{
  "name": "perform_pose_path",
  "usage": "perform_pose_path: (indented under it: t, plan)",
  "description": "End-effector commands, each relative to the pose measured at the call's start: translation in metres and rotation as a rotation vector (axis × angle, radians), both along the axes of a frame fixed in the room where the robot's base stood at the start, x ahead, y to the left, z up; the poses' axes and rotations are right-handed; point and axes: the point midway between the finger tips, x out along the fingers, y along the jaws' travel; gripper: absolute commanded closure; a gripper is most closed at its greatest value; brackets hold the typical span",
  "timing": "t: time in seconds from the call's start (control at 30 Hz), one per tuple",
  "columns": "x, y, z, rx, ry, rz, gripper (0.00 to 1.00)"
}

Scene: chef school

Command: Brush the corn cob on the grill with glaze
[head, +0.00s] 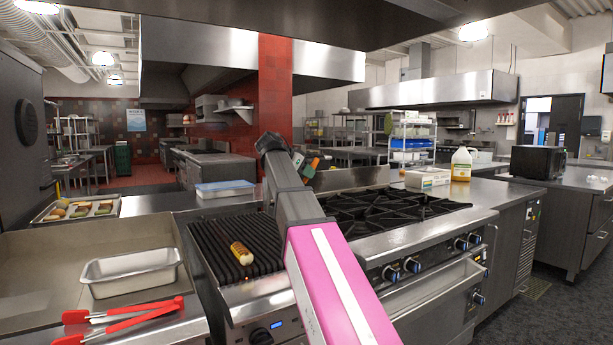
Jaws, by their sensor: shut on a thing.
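A yellow corn cob (241,252) with a pale end lies on the dark ribbed grill (215,236), left of the stove burners. My gripper (307,166) is small and partly hidden at the far end of my arm, behind the grill near the red pillar. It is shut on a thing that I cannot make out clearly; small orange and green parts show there. It is well apart from the corn cob. A shallow metal pan (131,271) stands on the counter left of the grill. No glaze can be made out.
Red-handled tongs (120,322) lie in front of the pan. A tray of food (80,209) is at the far left. A blue-lidded container (225,188) stands behind the grill.

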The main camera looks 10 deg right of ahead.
Motion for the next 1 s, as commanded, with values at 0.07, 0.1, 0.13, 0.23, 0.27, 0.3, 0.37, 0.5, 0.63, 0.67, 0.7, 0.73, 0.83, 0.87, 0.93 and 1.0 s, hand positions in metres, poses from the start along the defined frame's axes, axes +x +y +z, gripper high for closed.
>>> perform_pose_path:
  t: [0.07,0.1,0.13,0.23,0.27,0.3,0.37,0.5,0.63,0.67,0.7,0.73,0.83,0.87,0.93,1.0]
  plan:
    - [0.0,0.0,-0.001,-0.002,0.0,-0.001,0.99]
    - [0.0,0.0,-0.002,-0.003,0.0,-0.001,0.99]
    - [0.0,0.0,-0.002,-0.003,0.0,-0.001,0.99]
    - [0.0,0.0,-0.007,-0.002,0.0,-0.001,0.99]
    - [0.0,0.0,-0.009,-0.002,0.0,-0.001,0.99]
    - [0.0,0.0,-0.012,-0.002,0.0,-0.001,0.99]
    - [0.0,0.0,-0.016,-0.002,0.001,0.0,0.99]
    - [-0.001,0.0,-0.029,-0.002,0.0,0.001,0.99]
    - [-0.001,0.0,-0.042,-0.001,0.0,0.001,0.99]
    - [-0.001,0.0,-0.045,-0.001,0.001,0.0,0.99]
    - [-0.001,0.0,-0.048,-0.001,0.001,0.0,0.99]
    - [-0.001,0.0,-0.051,-0.001,0.0,0.0,0.99]
    - [0.0,0.0,-0.057,-0.001,0.0,0.0,0.99]
    - [0.0,0.0,-0.058,-0.001,0.0,0.0,0.99]
    - [0.0,0.0,-0.06,-0.001,0.0,0.0,0.99]
    - [0.0,0.0,-0.06,-0.001,0.0,0.0,0.99]
